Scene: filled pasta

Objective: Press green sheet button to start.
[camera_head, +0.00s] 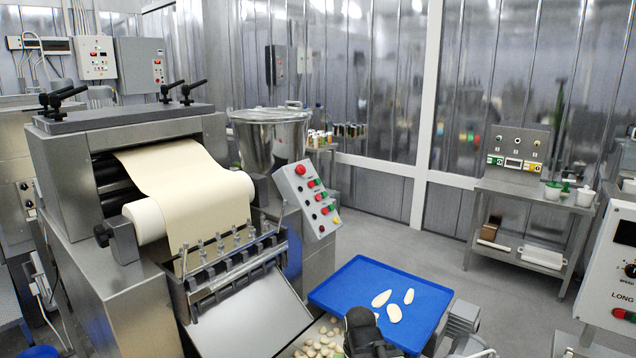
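A slanted light-grey control panel (306,199) stands on the pasta machine, right of the dough sheet. It has a large red knob (300,170) at its top and small red and green buttons (324,195) in rows below. The labels are too small to read, so I cannot tell which green button is the sheet button. My gripper (365,322) appears as a dark shape at the bottom edge, below the panel and slightly right of it, apart from it. Its fingers are not clear, and I cannot tell whether it is open or shut.
A dough sheet (185,185) runs over the machine's rollers. A blue tray (428,298) with pale dough pieces lies right of my gripper. Small filled pasta (318,342) lies left of it. A white control box (612,265) stands at far right. Floor is open behind the tray.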

